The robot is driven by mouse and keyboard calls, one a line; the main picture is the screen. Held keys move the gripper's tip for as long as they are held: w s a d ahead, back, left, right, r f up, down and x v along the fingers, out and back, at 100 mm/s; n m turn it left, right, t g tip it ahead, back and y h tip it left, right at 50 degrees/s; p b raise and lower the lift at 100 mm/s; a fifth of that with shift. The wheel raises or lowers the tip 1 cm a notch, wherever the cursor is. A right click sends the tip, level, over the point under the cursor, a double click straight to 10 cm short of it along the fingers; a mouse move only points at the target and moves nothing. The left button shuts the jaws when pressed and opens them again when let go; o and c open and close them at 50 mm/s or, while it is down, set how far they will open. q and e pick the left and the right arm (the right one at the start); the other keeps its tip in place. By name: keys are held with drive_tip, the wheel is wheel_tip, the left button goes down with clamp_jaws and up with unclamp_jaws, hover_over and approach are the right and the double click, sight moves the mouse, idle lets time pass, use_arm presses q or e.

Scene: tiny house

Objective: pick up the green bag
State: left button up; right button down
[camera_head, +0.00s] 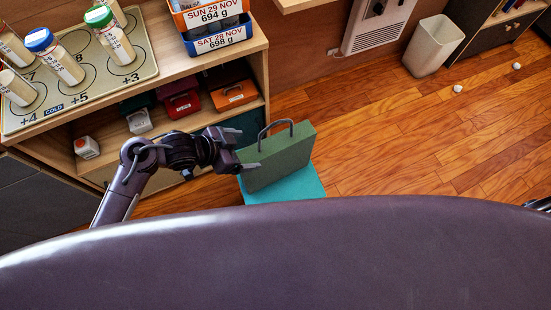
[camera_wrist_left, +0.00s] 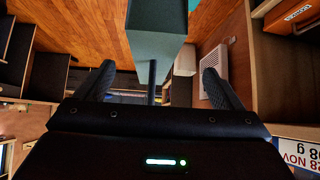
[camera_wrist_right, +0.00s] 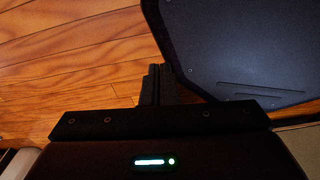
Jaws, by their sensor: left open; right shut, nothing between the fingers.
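The green bag (camera_head: 280,163) stands upright on a teal block (camera_head: 300,188) beside the shelf unit in the head view, its dark arched handle on top. My left gripper (camera_head: 248,152) is open at the left end of the bag. In the left wrist view the bag (camera_wrist_left: 158,22) is ahead at the top, and its dark handle (camera_wrist_left: 152,80) shows as a bar between the spread fingers of my left gripper (camera_wrist_left: 158,84). The fingers are not closed on it. My right gripper (camera_wrist_right: 158,84) is shut and empty in the right wrist view, over the wooden floor.
The wooden shelf unit (camera_head: 262,70) stands left of the bag, with several small cases inside and a tray of jars (camera_head: 75,82) on top. A pale bin (camera_head: 433,46) and a white heater (camera_head: 379,22) are at the back. The floor right of the bag is mostly clear.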

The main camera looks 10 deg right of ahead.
sight(256, 152)
use_arm(q)
drive_tip(key=shift+d+f, duration=0.25)
drive_tip(key=shift+f, duration=0.05)
drive_tip(key=x, duration=0.7)
drive_tip(key=shift+s+f, duration=0.15)
drive_tip(key=shift+s, duration=0.2)
drive_tip(key=c, duration=1.7)
